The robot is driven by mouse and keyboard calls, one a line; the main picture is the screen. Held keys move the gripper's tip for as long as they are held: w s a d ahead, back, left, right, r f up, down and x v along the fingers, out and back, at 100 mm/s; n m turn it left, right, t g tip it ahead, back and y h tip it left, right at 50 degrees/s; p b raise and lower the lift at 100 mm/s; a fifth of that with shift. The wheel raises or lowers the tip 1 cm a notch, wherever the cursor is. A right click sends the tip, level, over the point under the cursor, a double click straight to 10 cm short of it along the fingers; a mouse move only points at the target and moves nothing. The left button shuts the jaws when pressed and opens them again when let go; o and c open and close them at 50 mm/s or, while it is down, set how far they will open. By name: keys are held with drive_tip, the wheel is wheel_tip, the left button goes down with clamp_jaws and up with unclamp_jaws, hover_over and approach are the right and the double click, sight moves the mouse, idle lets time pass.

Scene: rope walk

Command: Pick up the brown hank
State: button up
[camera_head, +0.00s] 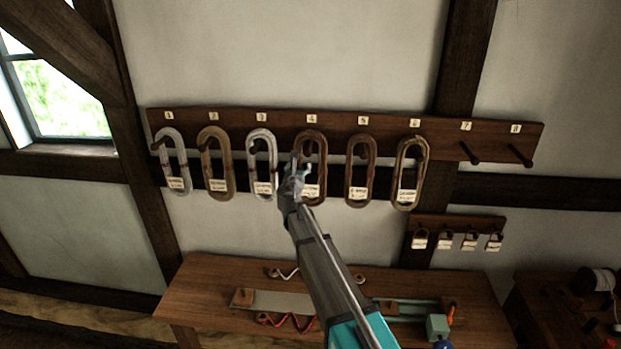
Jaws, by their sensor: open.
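Several rope hanks hang on pegs along a dark wooden rail on the wall. A dark brown hank (322,160) hangs under the number 4, with a pale tag low on it. A similar brown hank (350,167) hangs under number 5, and a lighter brown one (425,165) under number 6. Which one the task means cannot be told from colour alone. My gripper (297,165) is open, at the left side of the number 4 hank and partly in front of it. Whether it touches that hank is unclear.
A grey hank (168,148), a tan hank (205,163) and a whitish hank (252,160) hang to the left. The pegs under 7 (468,154) and 8 (520,156) are empty. A workbench (200,285) with tools stands below.

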drive_tip(key=shift+w, duration=0.25)
idle(0.3)
clamp_jaws()
